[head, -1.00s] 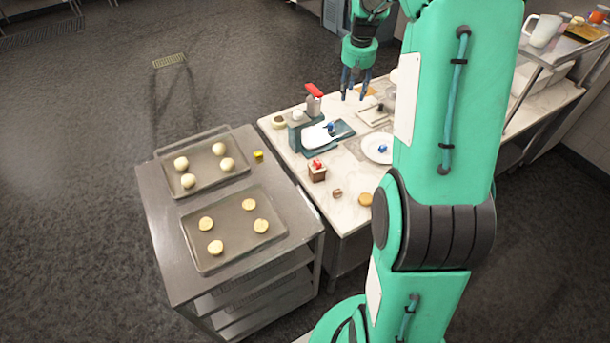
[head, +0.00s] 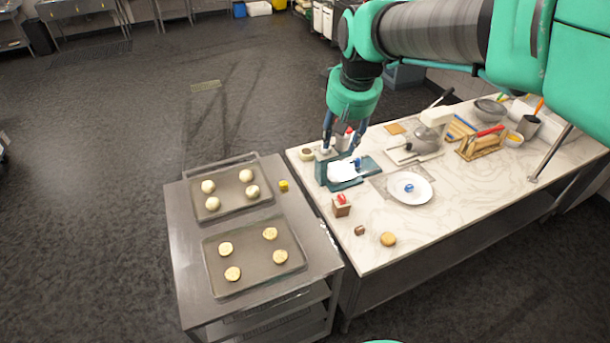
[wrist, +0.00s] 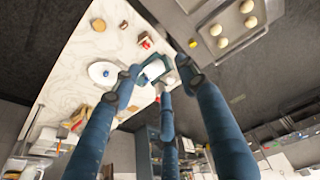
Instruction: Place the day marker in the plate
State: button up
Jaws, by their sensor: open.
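The white plate (head: 422,190) lies on the marble counter, with a small blue object (head: 408,187) on it. A second small blue piece (head: 357,162) shows at the white pad of a teal stand (head: 345,184). A red piece (head: 341,198) sits on a small brown block (head: 341,210). I cannot tell for sure which small piece is the day marker. My gripper (head: 341,154) is open and points down over the teal stand, left of the plate. In the wrist view, the plate (wrist: 94,77) lies beside one finger and the stand's white pad (wrist: 154,70) shows between the fingers.
A steel cart (head: 190,262) at the left bears two trays with dough pieces and a small yellow item (head: 284,185). A round biscuit (head: 388,239) and a brown cube (head: 360,230) lie near the counter's front edge. The counter's right front is clear.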

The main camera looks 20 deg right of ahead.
jog(key=s+a+t, duration=0.1)
jog(key=s+a, duration=0.5)
jog(key=s, duration=0.3)
jog(key=s+a+f+t+y, duration=0.1)
jog(key=s+a, duration=0.5)
jog(key=s, duration=0.4)
jog(key=shift+a+f, duration=0.2)
jog(key=shift+f, duration=0.1)
jog(key=shift+w, duration=0.1)
notch_tip(320, 180, down, 12)
jog(key=b, duration=1.2)
